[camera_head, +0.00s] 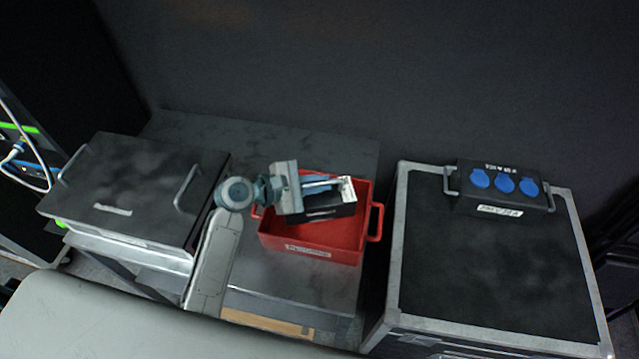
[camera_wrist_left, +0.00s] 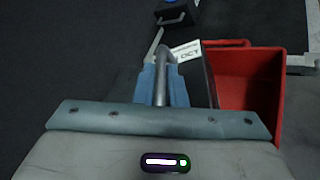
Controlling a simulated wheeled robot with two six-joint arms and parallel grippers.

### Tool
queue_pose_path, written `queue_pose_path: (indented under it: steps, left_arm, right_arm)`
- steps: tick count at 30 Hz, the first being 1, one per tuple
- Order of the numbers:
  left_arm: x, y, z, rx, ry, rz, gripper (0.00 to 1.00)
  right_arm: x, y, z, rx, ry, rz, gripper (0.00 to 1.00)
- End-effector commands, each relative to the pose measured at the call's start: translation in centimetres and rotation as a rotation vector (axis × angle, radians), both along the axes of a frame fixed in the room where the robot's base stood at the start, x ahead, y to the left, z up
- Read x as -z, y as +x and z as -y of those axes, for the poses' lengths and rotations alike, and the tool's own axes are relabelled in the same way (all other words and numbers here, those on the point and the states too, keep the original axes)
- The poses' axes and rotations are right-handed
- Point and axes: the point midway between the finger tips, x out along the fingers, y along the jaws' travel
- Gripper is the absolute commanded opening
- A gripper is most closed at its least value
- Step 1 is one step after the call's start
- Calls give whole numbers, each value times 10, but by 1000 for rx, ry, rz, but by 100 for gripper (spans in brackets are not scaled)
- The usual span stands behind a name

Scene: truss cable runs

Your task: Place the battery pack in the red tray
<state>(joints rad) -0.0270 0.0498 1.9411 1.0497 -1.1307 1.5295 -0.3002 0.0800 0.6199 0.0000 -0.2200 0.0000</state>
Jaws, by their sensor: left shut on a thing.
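The red tray (camera_head: 345,242) stands on the grey table in the middle of the head view, with a handle at each end and a label on its front. It also shows at the right of the left wrist view (camera_wrist_left: 262,88). My left gripper (camera_head: 322,184) is over the tray and shut on the battery pack (camera_head: 325,211), a dark box with a white label. The pack is over the tray's opening; whether it touches the tray floor is unclear. In the left wrist view its label (camera_wrist_left: 188,50) shows beyond the blue fingers. My right gripper is not in view.
A black case with handles (camera_head: 130,190) stands left of the tray. A flight case (camera_head: 490,265) stands to the right, with a black box with blue sockets (camera_head: 503,190) on its back edge. The table (camera_head: 270,142) is bare behind the tray.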

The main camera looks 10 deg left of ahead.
Motion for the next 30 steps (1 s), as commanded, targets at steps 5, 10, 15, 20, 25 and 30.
queue_pose_path:
  steps: [5,10,15,20,25,30]
  left_arm:
    - [18,1,0,-1,-3,4,0]
    - [31,1,0,-1,-4,3,0]
    - [53,1,0,-1,-4,3,0]
    - [64,1,0,-1,-3,7,0]
    - [64,1,0,-1,-3,7,0]
    - [68,0,0,-1,-1,2,17]
  right_arm:
    - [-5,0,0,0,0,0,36]
    - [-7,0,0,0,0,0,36]
    - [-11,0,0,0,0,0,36]
    - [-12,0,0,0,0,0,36]
    - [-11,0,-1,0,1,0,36]
    - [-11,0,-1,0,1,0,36]
